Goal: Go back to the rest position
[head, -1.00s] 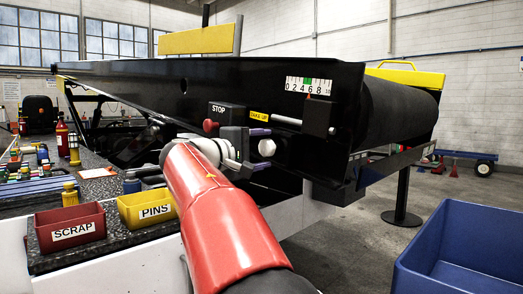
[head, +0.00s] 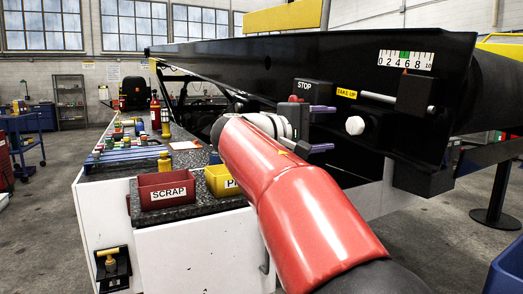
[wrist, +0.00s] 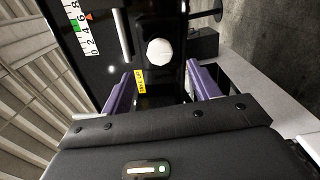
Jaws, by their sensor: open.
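My gripper (head: 322,128) has two purple fingers, held apart, near the side of the black belt loader (head: 230,62). In the wrist view my gripper (wrist: 160,84) is open with nothing between its fingers. The white hexagonal take-up bolt head (wrist: 159,52) lies beyond the fingertips, apart from them. In the head view the bolt head (head: 355,125) is just right of the fingers. My red arm reaches up from the lower right and hides part of the bench.
A red SCRAP bin (head: 166,190) and a yellow PINS bin (head: 221,181) stand on the bench edge beside my arm. A blue bin (head: 506,270) is at the lower right. Open floor lies left.

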